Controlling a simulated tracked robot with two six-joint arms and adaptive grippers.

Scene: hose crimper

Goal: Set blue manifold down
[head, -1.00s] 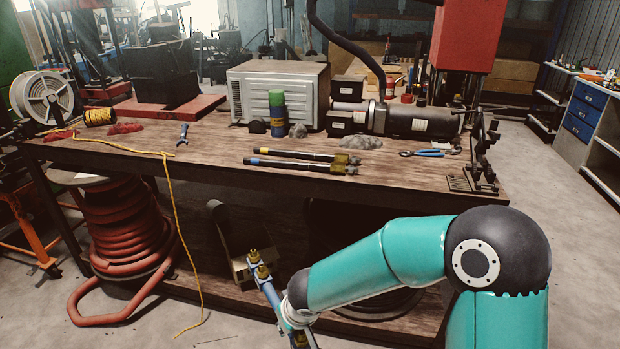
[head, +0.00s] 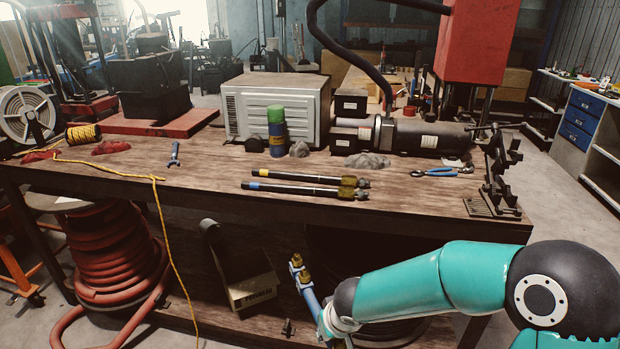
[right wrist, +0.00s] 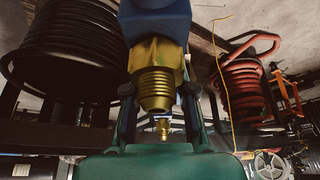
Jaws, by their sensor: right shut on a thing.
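The blue manifold (head: 309,297), a blue bar with brass fittings, is at the lower middle of the head view, tilted, in front of the bench's lower shelf and below the bench top. My right gripper (head: 331,326) is shut on it. In the right wrist view, the manifold's blue body (right wrist: 155,12) and a large brass fitting (right wrist: 155,75) lie between the dark fingers of the gripper (right wrist: 158,104). The manifold's lower end is cut off by the head view's bottom edge. My left gripper is not in view.
The wooden bench top (head: 215,185) has bare room at its front left. Two black hoses (head: 305,183), blue-handled pliers (head: 440,172) and a black vise-like stand (head: 497,180) lie on it. An open cardboard box (head: 250,292) is below. A yellow cord (head: 168,240) hangs over the front edge.

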